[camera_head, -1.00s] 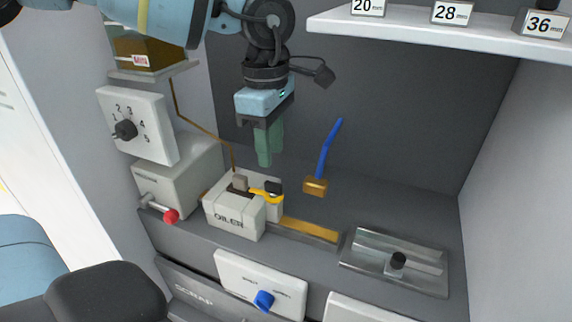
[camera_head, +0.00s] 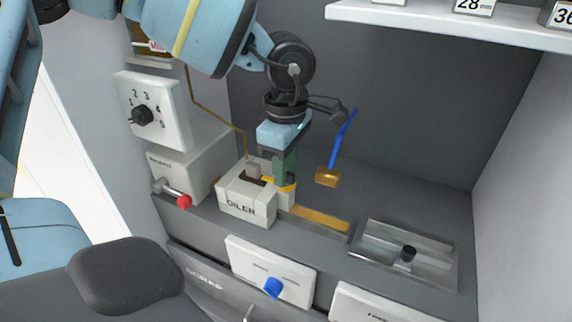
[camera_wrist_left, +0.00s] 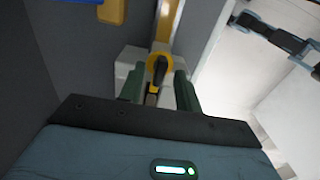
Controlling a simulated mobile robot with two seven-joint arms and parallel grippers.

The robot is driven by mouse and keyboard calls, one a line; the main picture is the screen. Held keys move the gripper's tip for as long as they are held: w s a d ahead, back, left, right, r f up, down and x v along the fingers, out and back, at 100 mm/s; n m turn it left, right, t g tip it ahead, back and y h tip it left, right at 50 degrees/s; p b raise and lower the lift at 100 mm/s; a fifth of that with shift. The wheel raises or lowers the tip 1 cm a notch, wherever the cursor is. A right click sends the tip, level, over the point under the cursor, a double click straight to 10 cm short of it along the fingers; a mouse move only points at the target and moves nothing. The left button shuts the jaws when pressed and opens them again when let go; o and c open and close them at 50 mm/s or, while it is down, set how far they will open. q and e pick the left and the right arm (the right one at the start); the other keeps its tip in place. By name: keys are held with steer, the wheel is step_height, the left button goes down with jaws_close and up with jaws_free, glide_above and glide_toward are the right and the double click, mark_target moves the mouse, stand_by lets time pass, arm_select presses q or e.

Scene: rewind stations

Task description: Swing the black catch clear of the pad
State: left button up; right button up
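The white box marked OILER (camera_head: 247,203) stands on the bench, with a grey-brown block (camera_head: 253,170) on top that may be the pad. A yellow curved part (camera_head: 272,182) lies at its right side, mostly behind my gripper. In the left wrist view the black catch (camera_wrist_left: 159,73) shows inside the yellow ring (camera_wrist_left: 152,60). My left gripper (camera_head: 283,182) points down at the oiler's right end. Its green fingers (camera_wrist_left: 160,84) stand apart, one on each side of the catch. I cannot tell whether they touch it. My right gripper is not in view.
A blue-handled brush (camera_head: 327,176) stands right of the gripper. A red-tipped lever (camera_head: 184,201) is at left. A white shelf (camera_head: 430,28) overhangs at upper right.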

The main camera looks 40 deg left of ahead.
arm_select(q)
steer(key=shift+f, duration=0.1)
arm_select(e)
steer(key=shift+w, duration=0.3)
